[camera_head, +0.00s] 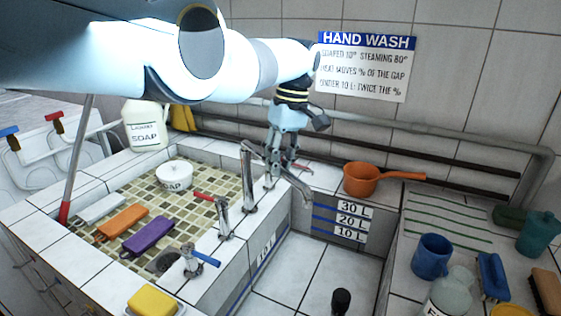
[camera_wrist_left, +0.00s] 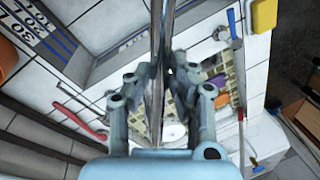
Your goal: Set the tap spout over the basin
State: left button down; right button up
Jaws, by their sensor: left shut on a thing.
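The metal tap spout (camera_head: 296,187) slants down to the right from the tap post (camera_head: 249,185) on the tiled ledge. In the head view its tip shows over the back left corner of the deep basin (camera_head: 325,255), which has litre marks on its wall. My left gripper (camera_head: 278,172) points down and is shut on the spout. In the left wrist view the spout (camera_wrist_left: 159,40) runs long and thin between the fingers (camera_wrist_left: 160,85). The fingers hide part of it. A red-handled tap (camera_head: 222,215) and a blue-handled tap (camera_head: 195,260) stand nearer on the ledge. My right gripper is out of view.
An orange pan (camera_head: 363,180) stands behind the basin. A blue mug (camera_head: 432,256) and bottle (camera_head: 450,291) stand right. A dark-topped object (camera_head: 341,300) shows low in the basin area.

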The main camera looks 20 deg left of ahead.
pick_arm(q)
jog(key=c, duration=1.5)
grip_release()
jog(key=shift+w+r, duration=0.1)
jog(key=o, duration=0.3)
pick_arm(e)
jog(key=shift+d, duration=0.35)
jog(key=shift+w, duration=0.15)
pick_arm(q)
jog(key=r, duration=0.4)
jog(key=w+d+r, duration=0.1)
jog(key=r, duration=0.6)
jog(key=shift+w+d+r, duration=0.15)
jog(key=shift+w+r, duration=0.2)
jog(key=shift+w, duration=0.05)
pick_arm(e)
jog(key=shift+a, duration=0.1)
